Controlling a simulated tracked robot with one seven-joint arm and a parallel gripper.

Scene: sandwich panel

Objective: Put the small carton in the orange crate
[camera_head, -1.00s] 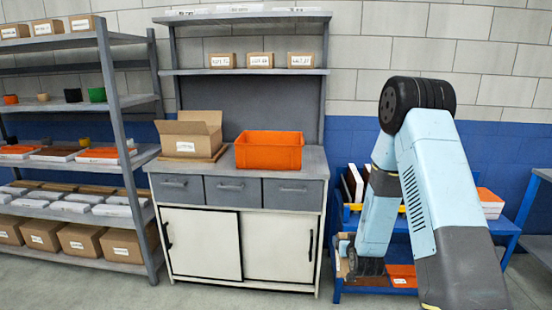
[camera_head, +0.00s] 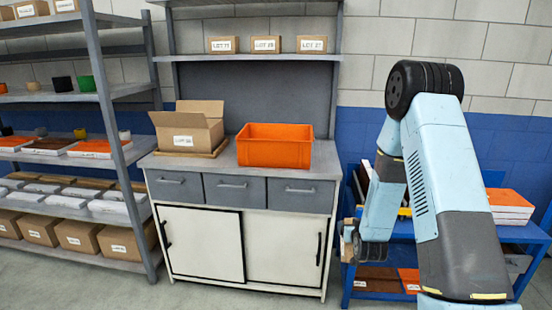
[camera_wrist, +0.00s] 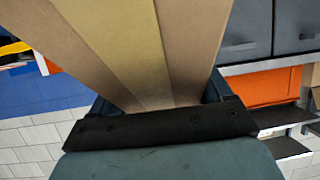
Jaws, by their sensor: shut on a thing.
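The small carton (camera_head: 347,247) is brown cardboard, and my gripper (camera_head: 353,243) is shut on it. They are in the air at the front left of the blue rack, right of the workbench and lower than its top. In the wrist view, the carton (camera_wrist: 130,45) fills the upper middle, with a paler tape stripe along it. The gripper's far parts are hidden behind it. The orange crate (camera_head: 274,152) stands upright on the workbench top, above and left of my gripper. Its orange side (camera_wrist: 262,87) also shows at the right of the wrist view.
An open cardboard box (camera_head: 186,130) stands on the workbench (camera_head: 225,166), left of the crate. A shelf (camera_head: 250,58) with several labelled boxes hangs above. The blue rack (camera_head: 405,232) holds stacked goods. A grey shelving unit (camera_head: 112,110) stands at the left.

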